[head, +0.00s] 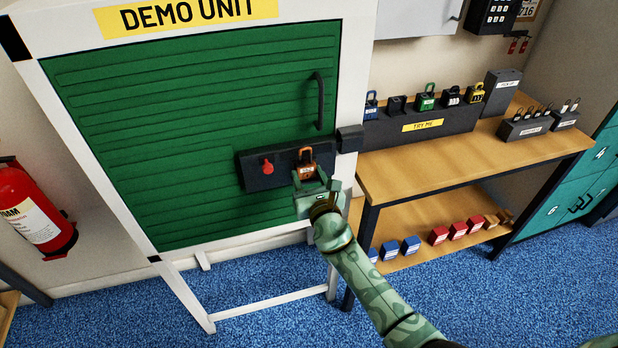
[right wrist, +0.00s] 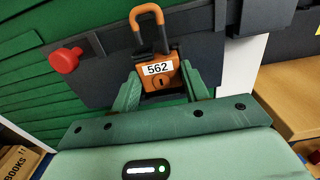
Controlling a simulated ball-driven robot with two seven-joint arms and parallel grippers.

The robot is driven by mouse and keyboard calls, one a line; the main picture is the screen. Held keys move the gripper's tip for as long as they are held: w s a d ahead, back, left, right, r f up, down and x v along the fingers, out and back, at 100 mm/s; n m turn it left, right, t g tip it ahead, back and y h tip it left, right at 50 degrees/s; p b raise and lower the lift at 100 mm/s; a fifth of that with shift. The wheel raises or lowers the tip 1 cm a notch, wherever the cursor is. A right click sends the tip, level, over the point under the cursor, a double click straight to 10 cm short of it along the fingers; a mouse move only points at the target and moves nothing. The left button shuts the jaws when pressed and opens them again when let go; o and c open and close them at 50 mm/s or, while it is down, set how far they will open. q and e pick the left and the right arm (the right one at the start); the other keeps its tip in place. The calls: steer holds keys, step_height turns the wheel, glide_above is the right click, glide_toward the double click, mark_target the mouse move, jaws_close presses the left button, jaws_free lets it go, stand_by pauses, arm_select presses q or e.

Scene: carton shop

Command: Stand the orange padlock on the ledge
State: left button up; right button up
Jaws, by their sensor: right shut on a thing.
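The orange padlock (head: 306,169) is upright with its shackle up, in front of the dark grey lock panel (head: 284,158) on the green shutter. In the right wrist view the padlock (right wrist: 160,72) shows a white label reading 562 and a keyhole below it. My right gripper (head: 311,184) is shut on the lower body of the padlock, with one finger on each side. I cannot tell whether the padlock touches the panel or its lower edge, and no separate ledge stands out clearly. My left gripper is not in view.
A red knob (head: 267,167) sticks out of the panel left of the padlock. A dark handle (head: 319,101) is above it. At right, a wooden bench (head: 440,165) carries a TRY ME stand (head: 422,125) with several padlocks. A fire extinguisher (head: 35,208) hangs at left.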

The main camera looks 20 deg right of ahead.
steer(key=shift+f, duration=0.2)
stand_by(0.6)
steer(key=o, duration=1)
steer(key=shift+s, duration=0.15)
steer(key=s+p, duration=0.2)
steer(key=s, duration=0.6)
steer(key=shift+s+d, duration=0.15)
steer(key=shift+s, duration=0.25)
